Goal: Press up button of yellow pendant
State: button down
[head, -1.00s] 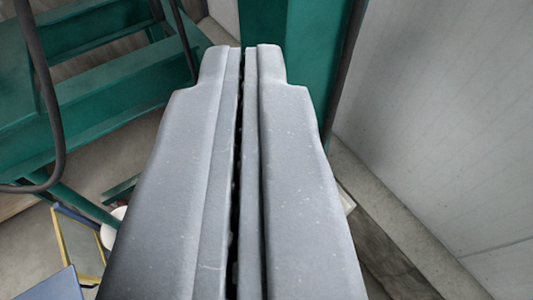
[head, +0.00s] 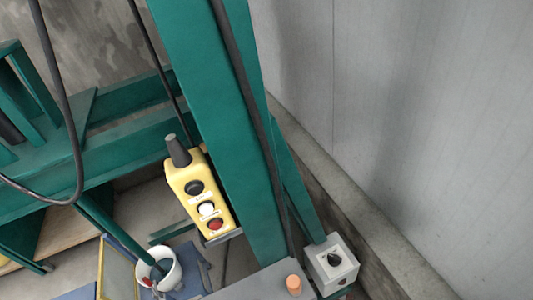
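The yellow pendant (head: 178,186) hangs on a black cable beside the green post, left of the picture's middle. It appears tilted, with its dark grey neck at the top. Its face carries a black button (head: 194,188) at the top, a white button (head: 207,208) in the middle and a red button (head: 215,224) at the bottom. There are pale labels by the buttons, too small to read. The whole button face is uncovered. My gripper is not visible in the present view, so I cannot see its fingers or its distance from the pendant.
The green post (head: 205,75) stands just right of the pendant. A grey box with a black knob (head: 334,259) and an orange cylinder (head: 294,285) are at the lower right. A white bucket (head: 170,279) is lower left. A black hose (head: 62,120) loops at left. A pale wall (head: 430,120) fills the right.

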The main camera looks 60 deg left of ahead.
aim_at(194, 189)
jog(key=z, duration=0.65)
jog(key=k, duration=0.85)
jog(key=u, duration=2.2)
